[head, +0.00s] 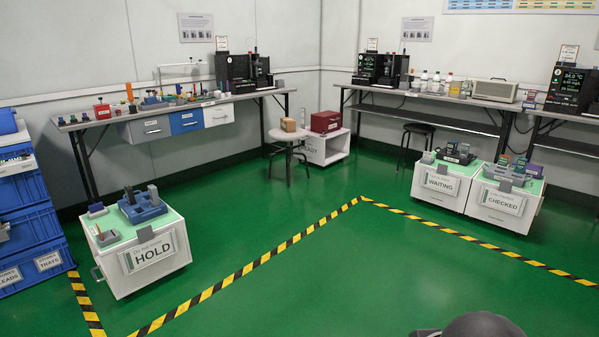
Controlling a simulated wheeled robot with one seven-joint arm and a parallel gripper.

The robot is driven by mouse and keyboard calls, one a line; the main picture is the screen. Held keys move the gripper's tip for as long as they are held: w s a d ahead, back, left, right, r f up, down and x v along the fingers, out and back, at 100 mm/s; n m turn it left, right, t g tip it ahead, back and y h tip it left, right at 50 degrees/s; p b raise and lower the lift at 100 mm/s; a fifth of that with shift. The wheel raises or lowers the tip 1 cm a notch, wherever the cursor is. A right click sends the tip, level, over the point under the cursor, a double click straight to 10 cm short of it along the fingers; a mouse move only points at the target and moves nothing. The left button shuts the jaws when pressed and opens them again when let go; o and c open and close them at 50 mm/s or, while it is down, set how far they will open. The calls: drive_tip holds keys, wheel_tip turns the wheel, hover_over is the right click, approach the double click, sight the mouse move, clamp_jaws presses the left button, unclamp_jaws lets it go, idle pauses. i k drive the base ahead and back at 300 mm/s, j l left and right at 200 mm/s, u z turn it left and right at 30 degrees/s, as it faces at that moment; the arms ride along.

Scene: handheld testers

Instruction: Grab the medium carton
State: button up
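My gripper does not show in the head view. A dark rounded part of my own body shows at the bottom edge, right of the middle.
A white cart (343,153) with a dark red case (325,121) stands right of the stool. HOLD (178,259), WAITING (428,203) and CHECKED (485,220) carts stand on the green floor. Blue crates (30,235) are at left. The middle floor is clear.

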sight(287, 125)
drive_tip(key=i, duration=4.25)
drive_tip(key=i+j, duration=0.1)
drive_tip(key=i, duration=2.05)
drive_tip(key=l+z, duration=0.05)
drive_tip(key=l, duration=0.05)
